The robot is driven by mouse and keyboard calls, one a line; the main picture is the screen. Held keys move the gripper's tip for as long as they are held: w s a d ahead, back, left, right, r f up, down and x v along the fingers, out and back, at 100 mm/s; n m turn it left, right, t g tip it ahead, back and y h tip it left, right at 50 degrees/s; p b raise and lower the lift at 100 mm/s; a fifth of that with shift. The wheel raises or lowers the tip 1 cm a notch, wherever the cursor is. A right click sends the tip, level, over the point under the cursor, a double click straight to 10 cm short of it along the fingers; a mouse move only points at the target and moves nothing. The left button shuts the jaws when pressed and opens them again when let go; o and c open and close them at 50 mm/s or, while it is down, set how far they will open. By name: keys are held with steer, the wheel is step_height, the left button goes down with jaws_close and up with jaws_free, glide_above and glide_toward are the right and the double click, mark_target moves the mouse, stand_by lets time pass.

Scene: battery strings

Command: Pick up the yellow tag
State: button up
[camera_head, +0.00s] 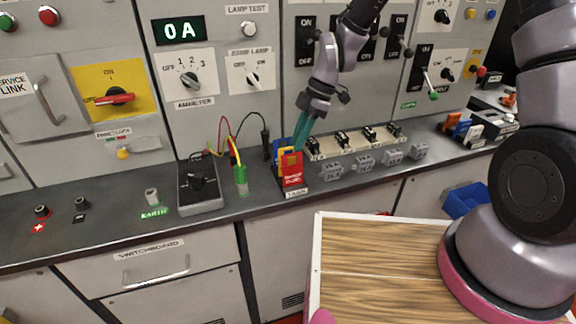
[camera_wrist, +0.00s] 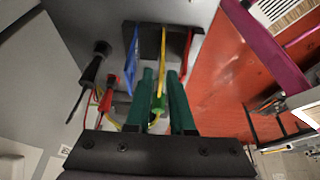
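The tag rack (camera_wrist: 150,42) is a dark holder with a blue tag (camera_wrist: 131,62), the yellow tag (camera_wrist: 162,62) and a red tag (camera_wrist: 187,48) side by side. In the head view the yellow tag (camera_head: 285,161) stands between the blue one behind and the red one (camera_head: 292,178) in front. My gripper (camera_wrist: 161,76) has green fingers pointing at the rack, one on each side of the yellow tag. A narrow gap shows between the fingers, so it looks open. In the head view my gripper (camera_head: 299,140) is just above the tags, its fingertips partly hidden.
A green-and-yellow clamp lead (camera_head: 240,178) and a dark box meter (camera_head: 199,187) are left of the rack. Black and red probes (camera_wrist: 95,68) are near my fingers. Grey blocks (camera_head: 331,170) line the bench to the right. The bench front is clear.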

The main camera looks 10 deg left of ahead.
steer(key=x, duration=0.7)
steer(key=shift+s, duration=0.15)
steer(key=shift+r, duration=0.1)
jaws_close()
